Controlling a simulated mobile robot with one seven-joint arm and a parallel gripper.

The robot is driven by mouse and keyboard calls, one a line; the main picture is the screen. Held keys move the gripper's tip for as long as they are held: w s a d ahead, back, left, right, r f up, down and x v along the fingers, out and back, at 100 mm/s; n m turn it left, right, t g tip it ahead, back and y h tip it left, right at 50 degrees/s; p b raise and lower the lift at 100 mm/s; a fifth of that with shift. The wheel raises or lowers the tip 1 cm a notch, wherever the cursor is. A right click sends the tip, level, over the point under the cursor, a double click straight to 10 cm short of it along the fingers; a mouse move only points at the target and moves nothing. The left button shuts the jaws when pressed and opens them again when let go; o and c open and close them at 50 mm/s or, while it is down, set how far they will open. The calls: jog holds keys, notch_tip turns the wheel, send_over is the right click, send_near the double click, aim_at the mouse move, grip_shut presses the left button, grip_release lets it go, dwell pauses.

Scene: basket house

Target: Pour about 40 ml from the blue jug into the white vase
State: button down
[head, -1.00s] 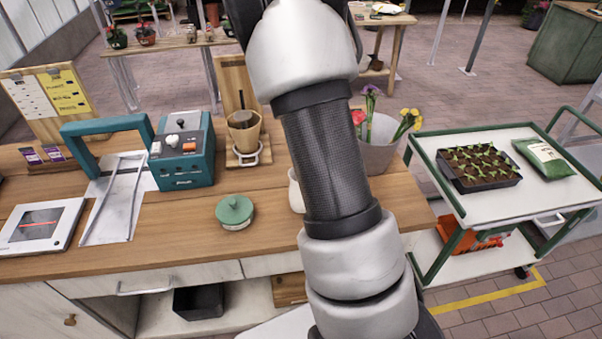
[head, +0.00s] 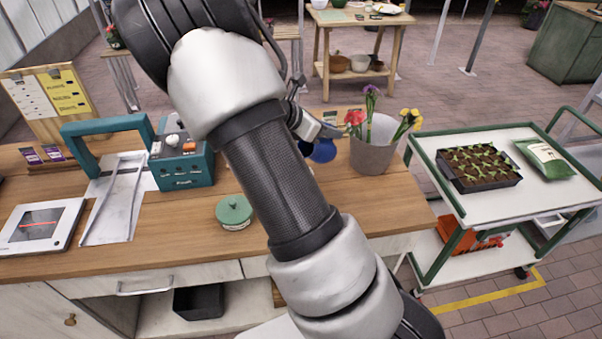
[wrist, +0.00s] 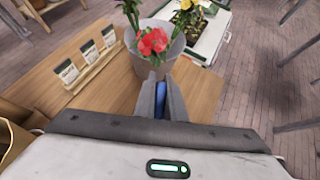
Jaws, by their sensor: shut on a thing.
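The blue jug (head: 321,151) shows partly beside my arm in the head view, just left of the flower bucket. My gripper (head: 318,131) is shut on it. In the wrist view my gripper's two fingers (wrist: 161,92) have a narrow strip of the blue jug (wrist: 160,104) between them. The jug looks about upright, but most of it is hidden, as is any liquid inside. I cannot see the white vase now; my arm covers the bench area where a pale vessel partly showed earlier.
The grey bucket of flowers (head: 372,153) stands close to the right of the jug. A green-lidded jar (head: 234,212), a teal machine (head: 183,160) and a tablet scale (head: 40,226) are on the bench. A seed-packet rack (wrist: 96,62) is left of the fingers. A trolley (head: 490,207) stands right.

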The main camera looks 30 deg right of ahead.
jog(key=shift+a+f+h+b, duration=0.1)
jog(key=shift+a+h+b, duration=0.1)
jog(key=shift+h+b, duration=0.7)
jog(key=shift+w+d+b, duration=0.2)
jog(key=shift+d+b, duration=0.05)
jog(key=shift+b, duration=0.75)
jog(key=shift+d, duration=0.35)
jog(key=shift+b, duration=0.45)
jog(key=shift+h, duration=0.3)
jog(key=shift+b, duration=0.5)
jog(key=shift+d, duration=0.15)
